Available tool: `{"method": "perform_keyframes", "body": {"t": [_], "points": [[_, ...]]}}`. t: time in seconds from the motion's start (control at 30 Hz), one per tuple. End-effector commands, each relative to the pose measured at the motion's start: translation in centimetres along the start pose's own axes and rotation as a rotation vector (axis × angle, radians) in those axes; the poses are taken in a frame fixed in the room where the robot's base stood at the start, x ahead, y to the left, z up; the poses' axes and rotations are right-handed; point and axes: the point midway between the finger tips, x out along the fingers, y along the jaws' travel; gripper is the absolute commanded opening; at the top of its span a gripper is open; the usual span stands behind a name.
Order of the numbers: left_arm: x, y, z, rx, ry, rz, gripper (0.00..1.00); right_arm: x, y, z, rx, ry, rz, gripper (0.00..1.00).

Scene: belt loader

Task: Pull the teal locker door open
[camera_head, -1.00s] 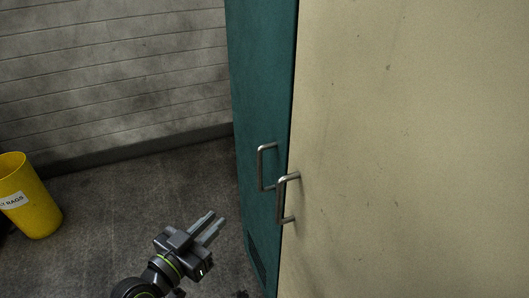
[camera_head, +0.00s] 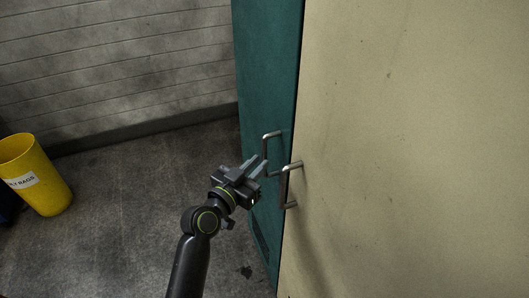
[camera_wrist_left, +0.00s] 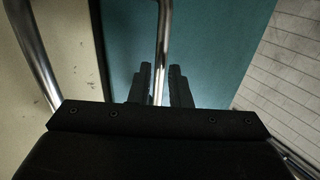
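The teal locker door (camera_head: 268,75) stands left of a cream door and looks shut. Its metal bar handle (camera_head: 265,150) is near the door's right edge; the handle also shows in the left wrist view (camera_wrist_left: 163,45). My left gripper (camera_head: 258,165) is at this handle, its fingers pointing toward the teal door. The lower part of the handle is partly hidden by the gripper in the head view. My right gripper is not in view.
The cream door (camera_head: 410,140) has a similar handle (camera_head: 286,185) just right of my left gripper; it also shows in the left wrist view (camera_wrist_left: 35,55). A yellow bin (camera_head: 35,178) stands at the far left. The floor between bin and locker is clear.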

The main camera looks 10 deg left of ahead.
Motion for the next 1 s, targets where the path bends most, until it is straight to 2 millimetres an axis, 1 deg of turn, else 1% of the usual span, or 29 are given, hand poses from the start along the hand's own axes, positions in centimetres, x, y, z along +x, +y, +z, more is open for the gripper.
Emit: {"method": "perform_keyframes", "body": {"t": [0.03,0.1,0.3,0.43,0.67,0.8,1.0], "points": [[0.9,0.0,-0.3,0.000,0.000,0.001,0.17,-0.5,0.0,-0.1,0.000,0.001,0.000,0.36],[1.8,0.0,-0.2,0.001,0.000,0.001,0.17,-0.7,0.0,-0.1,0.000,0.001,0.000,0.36],[3.3,0.0,-0.1,0.000,0.000,0.000,0.17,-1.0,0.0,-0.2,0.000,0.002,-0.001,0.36],[3.7,0.0,0.0,0.001,0.000,0.000,0.17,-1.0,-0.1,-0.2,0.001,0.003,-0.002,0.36],[3.7,0.0,0.0,0.001,0.000,0.000,0.17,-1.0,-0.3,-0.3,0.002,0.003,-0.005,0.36],[3.7,0.0,0.0,0.001,0.000,0.000,0.00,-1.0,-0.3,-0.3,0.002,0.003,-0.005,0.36],[3.7,0.0,0.0,0.001,0.000,0.000,0.00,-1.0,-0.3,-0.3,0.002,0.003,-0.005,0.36]]}}
